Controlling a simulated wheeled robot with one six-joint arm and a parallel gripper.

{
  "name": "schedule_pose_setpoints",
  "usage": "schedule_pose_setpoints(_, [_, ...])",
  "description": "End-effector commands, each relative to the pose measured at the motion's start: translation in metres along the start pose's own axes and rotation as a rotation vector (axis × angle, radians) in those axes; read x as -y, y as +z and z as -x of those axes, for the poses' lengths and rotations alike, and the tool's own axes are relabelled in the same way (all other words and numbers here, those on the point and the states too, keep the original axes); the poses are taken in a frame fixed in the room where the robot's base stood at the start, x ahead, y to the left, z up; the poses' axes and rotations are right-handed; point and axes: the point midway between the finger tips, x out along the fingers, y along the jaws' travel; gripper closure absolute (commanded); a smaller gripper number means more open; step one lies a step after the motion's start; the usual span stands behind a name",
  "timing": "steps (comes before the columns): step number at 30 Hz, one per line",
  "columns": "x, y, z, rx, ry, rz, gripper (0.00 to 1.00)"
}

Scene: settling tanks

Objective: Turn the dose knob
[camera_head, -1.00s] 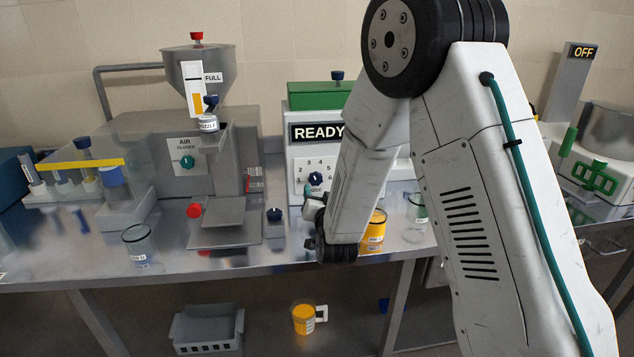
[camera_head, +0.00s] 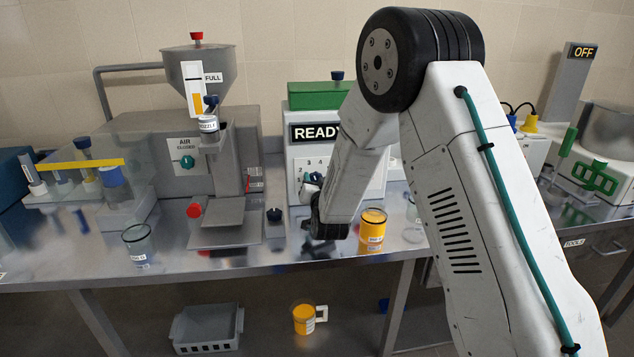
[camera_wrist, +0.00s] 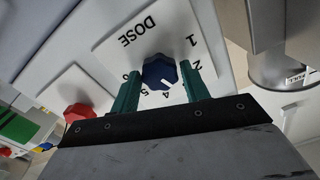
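The dose knob (camera_wrist: 158,73) is dark blue and sits on a white plate (camera_wrist: 128,52) marked DOSE with numbers around it. Its white pointer line points at about 4. My gripper (camera_wrist: 161,76) has its two green fingers on either side of the knob in the wrist view. The fingertips lie close along its edges; I cannot tell whether they press on it. In the head view my gripper (camera_head: 311,188) is at the front of the white READY machine (camera_head: 306,112), and my arm hides part of that machine. The knob is mostly hidden there.
A yellow-filled beaker (camera_head: 372,233) stands just right of my gripper, with a clear beaker (camera_head: 413,234) beyond it. A dark blue knob-like piece (camera_head: 274,215) is on the left. A red knob (camera_wrist: 78,113) is near the fingers. Open bench lies in front.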

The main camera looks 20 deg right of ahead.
Motion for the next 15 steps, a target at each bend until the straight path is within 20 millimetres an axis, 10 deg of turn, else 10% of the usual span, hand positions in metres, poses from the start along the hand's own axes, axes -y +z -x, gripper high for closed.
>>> schedule_pose_setpoints(3, [0.0001,-0.0001,0.0001,0.0,0.0,0.0,0.86])
schedule_pose_setpoints(15, [-0.0002,-0.0001,0.0003,0.0,0.0,-0.061,0.86])
